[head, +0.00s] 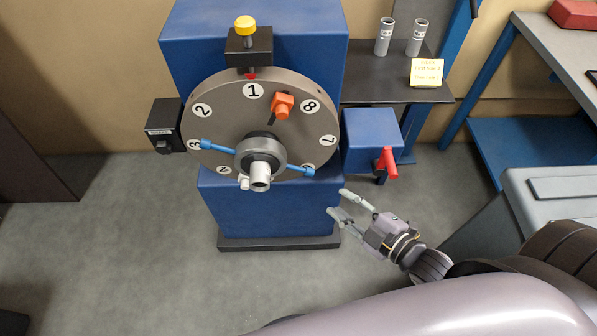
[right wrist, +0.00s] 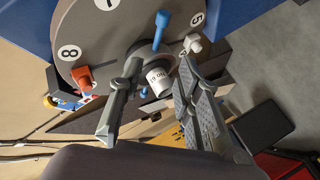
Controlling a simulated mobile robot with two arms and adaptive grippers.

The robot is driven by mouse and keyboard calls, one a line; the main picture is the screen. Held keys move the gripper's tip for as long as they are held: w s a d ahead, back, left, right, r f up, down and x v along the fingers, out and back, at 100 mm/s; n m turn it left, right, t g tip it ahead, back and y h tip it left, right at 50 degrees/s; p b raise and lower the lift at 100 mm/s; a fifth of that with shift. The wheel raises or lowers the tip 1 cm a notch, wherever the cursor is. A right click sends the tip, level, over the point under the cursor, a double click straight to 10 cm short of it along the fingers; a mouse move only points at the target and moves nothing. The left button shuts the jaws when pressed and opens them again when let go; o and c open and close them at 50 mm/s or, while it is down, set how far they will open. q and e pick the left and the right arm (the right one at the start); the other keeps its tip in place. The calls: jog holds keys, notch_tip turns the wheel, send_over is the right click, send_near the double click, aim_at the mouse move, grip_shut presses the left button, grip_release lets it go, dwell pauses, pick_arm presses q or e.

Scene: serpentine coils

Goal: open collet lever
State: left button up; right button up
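A large grey numbered dial (head: 222,115) stands on a blue machine. At its hub are a dark collar (head: 276,148), a silver tube (head: 261,176), a two-ended blue handle (head: 222,146) and a small white knob-ended lever (head: 244,183), also in the right wrist view (right wrist: 192,45). A red lever (head: 388,160) sticks out of a blue box to the right. No part carries a readable collet label. My right gripper (head: 338,203) is open and empty, below and right of the hub, apart from it. In the wrist view the tube (right wrist: 158,80) shows between its fingers. My left gripper is not in view.
An orange block (head: 283,105) sits on the dial near 8. A yellow-topped plunger (head: 245,28) stands above. A dark shelf (head: 380,92) at back right holds two grey cylinders and a yellow note. A workbench (head: 560,60) stands at right. Floor in front is clear.

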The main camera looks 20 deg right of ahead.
aim_at(299, 170)
jog(key=p+x, duration=0.1)
jog(key=x, duration=1.6)
jog(key=shift+w+a, duration=0.1)
jog(key=shift+w, duration=0.15)
jog(key=shift+c, duration=0.5)
grip_shut()
